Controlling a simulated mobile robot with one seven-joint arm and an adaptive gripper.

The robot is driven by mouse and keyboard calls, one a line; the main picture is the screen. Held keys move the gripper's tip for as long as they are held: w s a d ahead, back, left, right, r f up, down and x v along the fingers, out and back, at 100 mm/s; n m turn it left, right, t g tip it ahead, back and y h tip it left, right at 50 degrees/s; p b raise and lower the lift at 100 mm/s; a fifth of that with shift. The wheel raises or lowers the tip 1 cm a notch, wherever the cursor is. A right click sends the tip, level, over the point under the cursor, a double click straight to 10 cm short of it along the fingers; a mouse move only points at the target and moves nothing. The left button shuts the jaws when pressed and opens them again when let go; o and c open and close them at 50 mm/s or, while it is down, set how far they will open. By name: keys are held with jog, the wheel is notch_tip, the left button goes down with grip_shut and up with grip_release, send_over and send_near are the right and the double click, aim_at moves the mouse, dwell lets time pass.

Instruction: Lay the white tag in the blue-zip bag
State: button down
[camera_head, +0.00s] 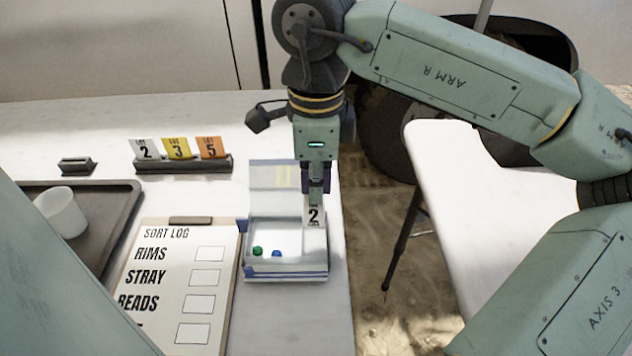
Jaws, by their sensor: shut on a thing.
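My gripper (315,197) points straight down and is shut on a white tag (314,216) marked with a black 2. The tag hangs upright below the fingers at the right part of the blue-zip bag (286,277). The bag is a shallow, clear-looking open container with blue edges. Its raised back panel (265,176) is partly behind my gripper. A green bead (257,251) and a blue bead (277,253) lie inside on the white bottom. I cannot tell whether the tag touches the bag.
A dark rack (185,165) holds another white 2 tag (146,149), a yellow 3 tag (177,148) and an orange 5 tag (211,147). A sort log clipboard (170,290) lies left of the bag. A cup (61,212) sits on a dark tray (120,215). The table edge is close on the right.

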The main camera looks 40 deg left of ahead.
jog(key=b, duration=0.5)
send_over(316, 232)
jog(key=shift+f, duration=2.75)
jog(key=c, duration=1.7)
grip_release()
jog(key=shift+o, duration=0.2)
notch_tip(316, 232, up, 12)
jog(key=shift+r, duration=0.1)
